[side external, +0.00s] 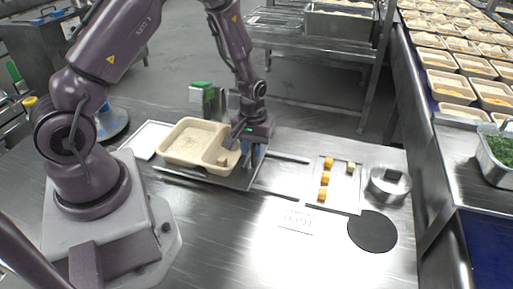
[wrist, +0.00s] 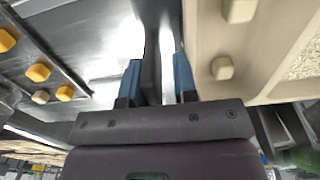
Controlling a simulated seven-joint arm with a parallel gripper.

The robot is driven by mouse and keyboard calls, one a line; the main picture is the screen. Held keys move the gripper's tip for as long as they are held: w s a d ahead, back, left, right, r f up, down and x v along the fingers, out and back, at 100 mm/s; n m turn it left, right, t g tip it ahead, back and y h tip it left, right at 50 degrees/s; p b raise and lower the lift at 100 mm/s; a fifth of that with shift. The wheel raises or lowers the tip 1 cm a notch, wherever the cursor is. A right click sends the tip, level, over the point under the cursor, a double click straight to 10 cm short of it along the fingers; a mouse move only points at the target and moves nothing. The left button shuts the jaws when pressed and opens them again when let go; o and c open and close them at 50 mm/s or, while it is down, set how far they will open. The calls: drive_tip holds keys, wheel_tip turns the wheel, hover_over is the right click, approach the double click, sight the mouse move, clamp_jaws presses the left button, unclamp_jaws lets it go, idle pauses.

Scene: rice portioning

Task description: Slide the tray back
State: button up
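The grey metal tray (side external: 240,181) lies on the table on two rails, with a beige container (side external: 172,159) on it. My gripper (side external: 252,158) points down at the tray's right end, beside the container. In the wrist view my two blue fingers (wrist: 157,80) are apart, on either side of a dark upright strip (wrist: 151,50), perhaps the tray's edge or handle. A gap shows on the strip's right side. The contact points below are hidden.
Bare rails (side external: 290,157) run right of the tray. A light board (side external: 343,190) with several orange cubes, a metal pot (side external: 388,185) and a dark round disc (side external: 372,231) lie farther right. A white plate (side external: 149,139) lies left of the container. The front table is mostly clear.

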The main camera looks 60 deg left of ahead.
idle(0.4)
drive_tip(key=shift+w+r, duration=0.1)
drive_tip(key=shift+r, duration=0.35)
wheel_tip(320, 180, up, 12)
drive_tip(key=s+d+r+m+t, duration=0.2)
drive_tip(key=s+d+r+m, duration=0.2)
drive_tip(key=s+r, duration=0.4)
drive_tip(key=s+d+r+m+t, duration=0.3)
drive_tip(key=s+d+r+m, duration=0.2)
drive_tip(key=s+r, duration=0.2)
wheel_tip(320, 180, up, 2)
drive_tip(key=shift+s+d+r+t, duration=0.2)
drive_tip(key=shift+s+t, duration=0.1)
drive_tip(key=shift+s, duration=0.05)
